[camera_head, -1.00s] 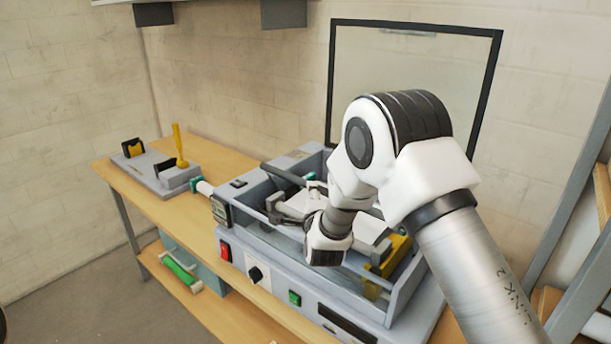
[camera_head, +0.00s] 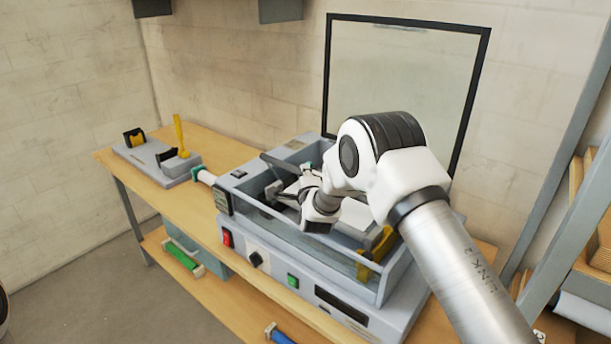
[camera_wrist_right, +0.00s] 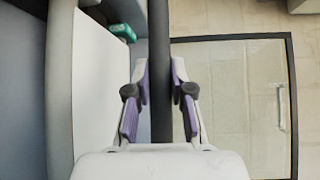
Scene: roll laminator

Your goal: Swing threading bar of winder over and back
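The winder is the grey machine (camera_head: 345,262) on the bench, with an open trough holding a white roll (camera_head: 357,215). A dark bar (camera_head: 283,164), which looks like the threading bar, lies along the trough's far left side. My right gripper (camera_head: 308,178) is over the trough at this bar's near end, partly hidden by my wrist. In the right wrist view the dark bar (camera_wrist_right: 160,40) runs between the purple-padded fingers of my right gripper (camera_wrist_right: 161,85). They sit close on both sides of it and look shut on it.
A framed clear panel (camera_head: 400,85) stands behind the machine. A yellow bracket (camera_head: 372,255) is at the trough's right end. A grey fixture with a yellow lever (camera_head: 180,135) stands on the left of the bench (camera_head: 225,150). Shelving (camera_head: 560,180) rises at the right.

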